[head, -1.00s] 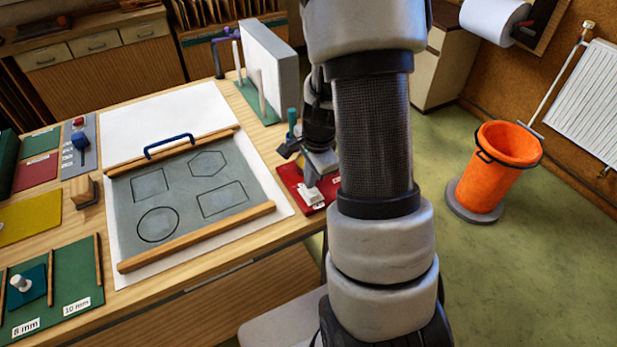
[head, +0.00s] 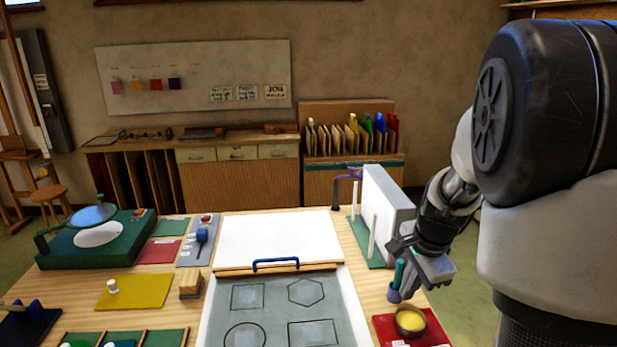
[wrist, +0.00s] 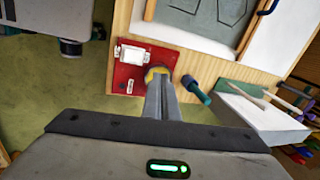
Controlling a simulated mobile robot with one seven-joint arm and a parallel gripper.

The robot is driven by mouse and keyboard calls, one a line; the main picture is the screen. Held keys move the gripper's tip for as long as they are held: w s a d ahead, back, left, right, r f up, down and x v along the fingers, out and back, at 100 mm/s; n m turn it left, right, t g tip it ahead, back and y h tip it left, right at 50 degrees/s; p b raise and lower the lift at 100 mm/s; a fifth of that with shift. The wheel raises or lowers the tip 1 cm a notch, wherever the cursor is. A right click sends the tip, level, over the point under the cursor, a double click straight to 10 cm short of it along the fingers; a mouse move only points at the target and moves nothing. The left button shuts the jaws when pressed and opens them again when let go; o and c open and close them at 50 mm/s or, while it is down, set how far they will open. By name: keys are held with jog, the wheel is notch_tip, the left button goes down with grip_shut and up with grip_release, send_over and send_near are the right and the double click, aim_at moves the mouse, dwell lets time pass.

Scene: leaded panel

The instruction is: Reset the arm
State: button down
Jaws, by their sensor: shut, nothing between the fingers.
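My gripper (head: 408,293) is at the right of the bench in the head view, pointing down above a red mat (head: 384,328). Its fingers (wrist: 161,88) are together and empty in the wrist view. A small dark dish with yellow contents (head: 410,320) stands on the mat just below the fingertips; the fingers partly cover it in the wrist view (wrist: 155,73). The fingers look apart from the dish, but the gap is hard to judge. My arm comes down from the right side of the head view.
A teal-handled tool (head: 398,273) stands in a blue holder close beside my gripper. A white upright block (head: 388,215) on a green base stands behind it. A grey panel with outlined shapes (head: 275,308) lies mid-bench.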

jog(key=s+a+r+n+t, duration=0.1)
jog(key=s+a+r+n, duration=0.5)
jog(key=s+r+n, duration=0.1)
jog(key=s+a+r+n+t, duration=0.1)
jog(key=s+a+r+n, duration=0.5)
jog(key=s+n, duration=0.3)
jog(key=s+r, duration=0.1)
jog(key=s, duration=0.2)
jog(key=shift+r+t, duration=0.15)
jog(key=shift+t, duration=0.25)
